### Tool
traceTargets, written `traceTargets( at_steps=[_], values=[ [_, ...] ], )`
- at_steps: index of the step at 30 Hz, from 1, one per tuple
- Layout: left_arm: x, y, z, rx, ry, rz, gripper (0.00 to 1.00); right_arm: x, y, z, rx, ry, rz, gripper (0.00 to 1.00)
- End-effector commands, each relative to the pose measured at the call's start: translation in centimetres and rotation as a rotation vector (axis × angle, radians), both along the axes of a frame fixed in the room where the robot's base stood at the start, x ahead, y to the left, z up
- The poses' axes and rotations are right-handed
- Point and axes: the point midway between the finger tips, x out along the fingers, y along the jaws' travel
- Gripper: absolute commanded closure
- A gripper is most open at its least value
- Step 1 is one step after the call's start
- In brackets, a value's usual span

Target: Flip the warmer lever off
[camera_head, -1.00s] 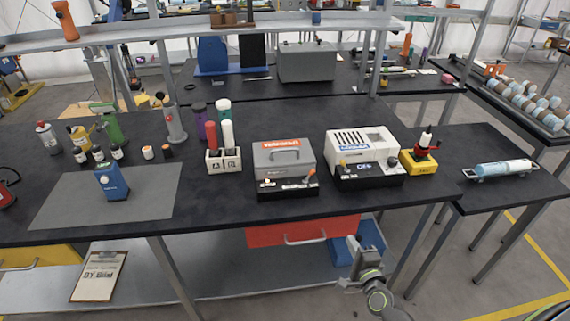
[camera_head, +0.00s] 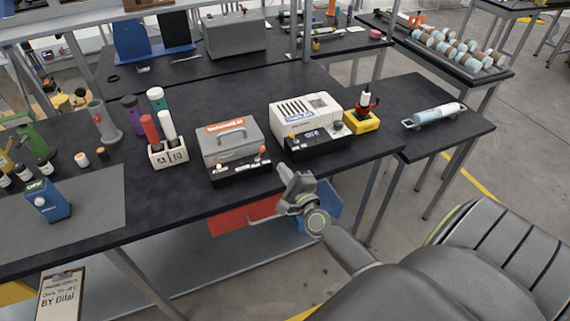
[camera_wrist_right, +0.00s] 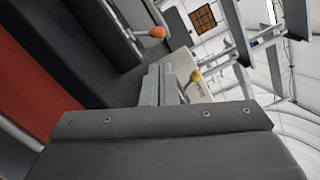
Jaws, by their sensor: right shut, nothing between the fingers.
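Two boxes with levers stand side by side near the front table edge; I cannot tell from labels which is the warmer. The white box (camera_head: 290,108) has vents and a black front panel with a yellow-knobbed lever (camera_head: 291,134). My right gripper (camera_head: 287,174) is shut and empty, in front of the table edge, below and between the two panels. In the right wrist view the orange knob (camera_wrist_right: 157,32) and a yellow knob (camera_wrist_right: 195,76) lie beyond the fingers. My left gripper is out of view.
A yellow block with a red-and-white piece (camera_head: 362,118) stands right of the white box. A holder with bottles (camera_head: 168,155) stands left of the grey box. A red drawer (camera_head: 240,216) hangs under the table edge near my right arm.

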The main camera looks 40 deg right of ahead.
Motion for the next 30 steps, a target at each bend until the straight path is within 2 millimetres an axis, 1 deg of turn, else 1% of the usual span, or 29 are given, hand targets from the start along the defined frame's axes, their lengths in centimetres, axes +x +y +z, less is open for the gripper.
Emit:
traceTargets(
  at_steps=[1,6,9,12,17,30],
  values=[
    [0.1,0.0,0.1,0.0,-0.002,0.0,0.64,1.1,-0.2,0.2,-0.001,-0.001,0.0,1.0],
    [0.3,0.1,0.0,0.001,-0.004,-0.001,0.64,4.0,-0.6,0.2,-0.003,-0.001,0.0,1.0],
    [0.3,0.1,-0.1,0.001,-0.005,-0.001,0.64,5.3,-0.8,0.2,-0.002,-0.001,0.0,1.0],
    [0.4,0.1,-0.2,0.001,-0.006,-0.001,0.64,6.2,-1.0,0.2,-0.001,0.0,0.0,1.0],
    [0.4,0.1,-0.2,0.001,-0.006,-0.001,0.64,6.8,-1.1,0.2,-0.001,0.001,0.0,1.0],
    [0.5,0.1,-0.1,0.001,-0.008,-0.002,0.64,7.1,-1.1,0.3,-0.011,0.003,0.0,1.0]
  ],
)
